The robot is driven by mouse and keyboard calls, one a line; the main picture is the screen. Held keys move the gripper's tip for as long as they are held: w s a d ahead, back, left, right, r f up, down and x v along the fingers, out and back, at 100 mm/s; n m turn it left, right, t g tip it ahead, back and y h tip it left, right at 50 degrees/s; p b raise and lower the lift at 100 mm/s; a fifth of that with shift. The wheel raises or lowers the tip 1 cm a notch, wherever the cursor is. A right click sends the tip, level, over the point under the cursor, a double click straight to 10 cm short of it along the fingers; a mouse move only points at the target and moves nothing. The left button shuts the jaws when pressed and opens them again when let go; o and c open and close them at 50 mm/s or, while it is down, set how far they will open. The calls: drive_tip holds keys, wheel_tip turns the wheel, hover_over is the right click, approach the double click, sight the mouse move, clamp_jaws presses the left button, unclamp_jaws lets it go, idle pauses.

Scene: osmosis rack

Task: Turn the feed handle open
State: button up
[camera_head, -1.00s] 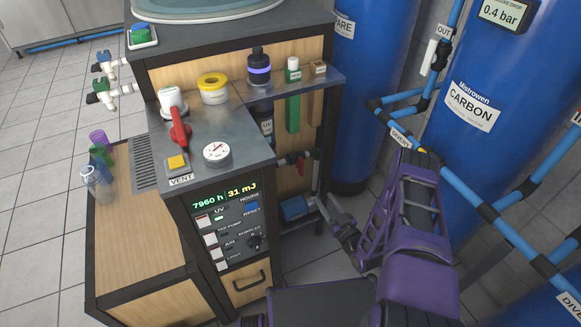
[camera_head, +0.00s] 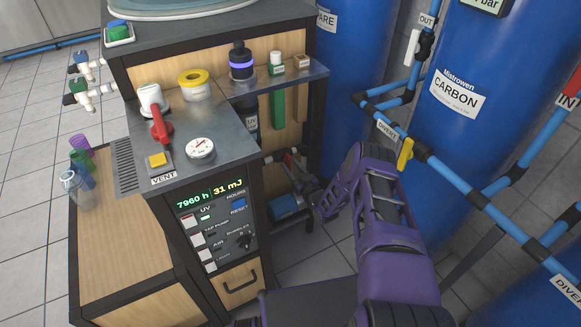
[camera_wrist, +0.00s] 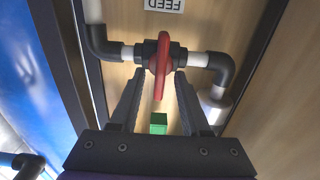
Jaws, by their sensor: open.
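The red feed handle (camera_wrist: 161,62) sits on a short pipe run between two dark elbows in the wrist view. It stands crosswise to the pipe, and the FEED label (camera_wrist: 165,5) is above it. My gripper (camera_wrist: 156,82) is open, with one finger on each side of the handle. The handle's lower end lies between the fingers, with gaps visible at both sides. In the head view my gripper (camera_head: 308,183) is at the cabinet's right-hand opening, small and partly dark. The red handle (camera_head: 290,159) shows there only as a small patch.
The cabinet's dark frame (camera_head: 313,130) edges the opening. A green block (camera_wrist: 158,122) lies beyond the fingers. Blue CARBON tank (camera_head: 455,95) and blue pipes with a yellow DIVERT handle (camera_head: 405,153) stand close to the right of my arm. Open floor (camera_head: 40,110) is at far left.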

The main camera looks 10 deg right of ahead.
drive_tip(key=shift+w+a, duration=0.1)
drive_tip(key=shift+w, duration=0.3)
drive_tip(key=shift+c, duration=0.3)
clamp_jaws()
